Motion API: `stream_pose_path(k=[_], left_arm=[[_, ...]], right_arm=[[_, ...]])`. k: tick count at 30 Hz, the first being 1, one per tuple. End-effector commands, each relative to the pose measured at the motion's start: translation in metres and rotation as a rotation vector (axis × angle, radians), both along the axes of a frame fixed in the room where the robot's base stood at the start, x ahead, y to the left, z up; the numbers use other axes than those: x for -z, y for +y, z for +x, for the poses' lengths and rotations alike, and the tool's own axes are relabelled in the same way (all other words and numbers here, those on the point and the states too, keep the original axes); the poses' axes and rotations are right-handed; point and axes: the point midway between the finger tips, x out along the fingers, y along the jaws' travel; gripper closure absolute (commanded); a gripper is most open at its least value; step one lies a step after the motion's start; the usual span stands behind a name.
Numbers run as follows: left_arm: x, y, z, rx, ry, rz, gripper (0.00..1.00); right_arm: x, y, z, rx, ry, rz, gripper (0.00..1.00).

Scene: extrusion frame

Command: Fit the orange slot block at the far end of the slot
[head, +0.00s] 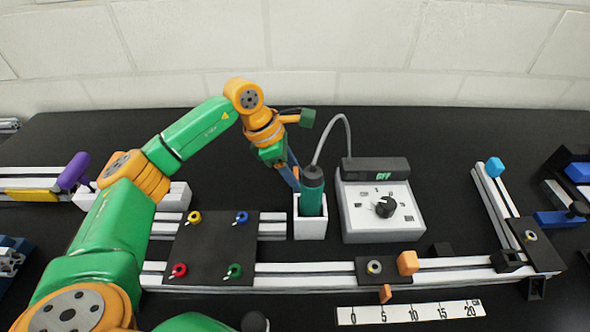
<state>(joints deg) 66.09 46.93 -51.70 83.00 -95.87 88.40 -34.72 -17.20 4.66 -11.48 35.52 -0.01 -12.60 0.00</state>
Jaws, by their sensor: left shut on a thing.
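An orange slot block (407,262) sits at the long front rail (320,277), just right of a black plate with a round fastener (375,266). A smaller orange piece (385,293) is at the front side of the rail, below that plate. My left gripper (294,179) is away from the block, behind the rail. It is shut at the upper left side of a green driver (312,192), which stands upright in a white holder (310,228). The exact contact of the fingers is partly hidden. My right gripper is not in view.
A grey control box with a dial (384,208) stands right of the holder, joined by a cable to the driver. A black plate with coloured knobs (212,250) covers the rails at left. A ruler (410,312) lies in front. An angled rail (494,205) is at right.

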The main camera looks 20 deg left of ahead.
Motion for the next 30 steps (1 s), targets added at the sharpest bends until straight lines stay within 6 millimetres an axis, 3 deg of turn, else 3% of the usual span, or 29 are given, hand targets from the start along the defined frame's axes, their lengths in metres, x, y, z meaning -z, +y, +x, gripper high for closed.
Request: stream_pose_path(k=[7,8,11,19,23,30], left_arm=[[0.005,0.0,0.0,0.0,0.0,0.0,1.0],[0.005,0.0,0.0,0.0,0.0,0.0,0.48],[0.003,0.0,0.0,0.0,0.0,0.0,0.21],[0.003,0.0,0.0,0.0,0.0,-0.001,0.2],[-0.008,0.003,0.0,-0.001,-0.003,0.0,0.2],[-0.065,0.024,-0.011,-0.002,-0.007,-0.001,0.2]], right_arm=[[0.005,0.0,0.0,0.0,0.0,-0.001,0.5],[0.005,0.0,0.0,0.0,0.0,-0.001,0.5],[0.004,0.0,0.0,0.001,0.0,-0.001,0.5],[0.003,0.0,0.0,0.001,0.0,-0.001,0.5],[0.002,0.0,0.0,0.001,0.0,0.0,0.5],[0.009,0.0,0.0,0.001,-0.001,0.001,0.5]])
